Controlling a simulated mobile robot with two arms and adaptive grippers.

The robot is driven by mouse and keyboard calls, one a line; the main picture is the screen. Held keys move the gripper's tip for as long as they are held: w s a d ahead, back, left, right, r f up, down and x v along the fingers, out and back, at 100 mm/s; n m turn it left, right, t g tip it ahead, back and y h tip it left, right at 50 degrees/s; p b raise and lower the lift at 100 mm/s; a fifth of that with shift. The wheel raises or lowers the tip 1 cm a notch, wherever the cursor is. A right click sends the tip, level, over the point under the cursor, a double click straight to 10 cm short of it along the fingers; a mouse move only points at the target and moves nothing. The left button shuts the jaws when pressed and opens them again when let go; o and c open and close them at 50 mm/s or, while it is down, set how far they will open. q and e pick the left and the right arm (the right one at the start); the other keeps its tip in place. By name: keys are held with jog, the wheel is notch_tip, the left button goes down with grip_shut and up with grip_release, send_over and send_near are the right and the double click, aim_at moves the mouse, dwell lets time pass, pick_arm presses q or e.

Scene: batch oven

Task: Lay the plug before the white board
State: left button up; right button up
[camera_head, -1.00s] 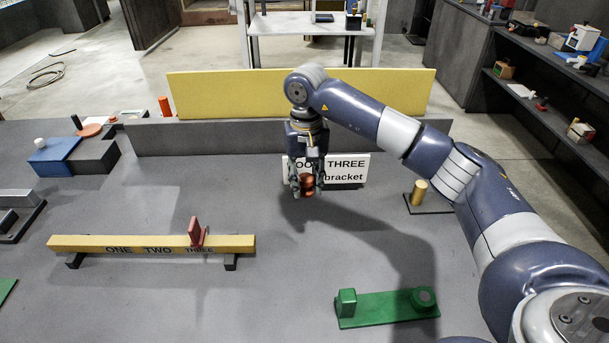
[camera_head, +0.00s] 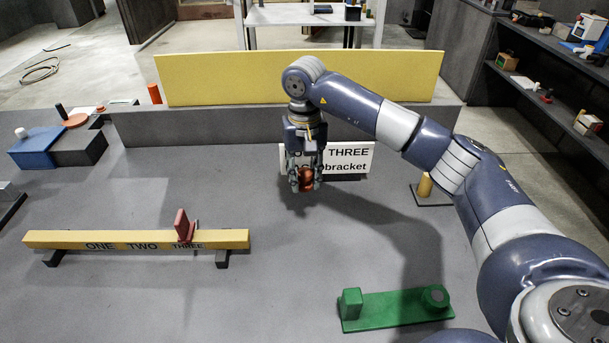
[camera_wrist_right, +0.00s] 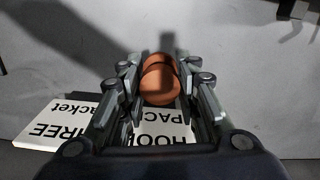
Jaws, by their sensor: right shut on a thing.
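The plug, an orange-brown rounded piece (camera_head: 306,179), is between the fingers of my right gripper (camera_head: 304,182). In the right wrist view the plug (camera_wrist_right: 160,80) sits between the two fingers of the right gripper (camera_wrist_right: 162,85), which is shut on it. The board (camera_wrist_right: 50,128) also shows below the plug in the right wrist view. I cannot tell whether the plug touches the table. My left gripper is not in view.
A yellow beam (camera_head: 120,239) on dark feet, with a red piece (camera_head: 184,226) on it, lies at left. A green block fixture (camera_head: 393,311) lies at front right. A golden cylinder (camera_head: 425,186) stands right of the board. The grey table (camera_head: 300,260) between them is clear.

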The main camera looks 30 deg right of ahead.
aim_at(305, 208)
jog(key=shift+f+b, duration=2.5)
jog(key=shift+f, duration=0.95)
jog(key=shift+f+b, duration=0.5)
jog(key=shift+f, duration=0.15)
jog(key=o, duration=1)
jog(key=shift+c, duration=0.2)
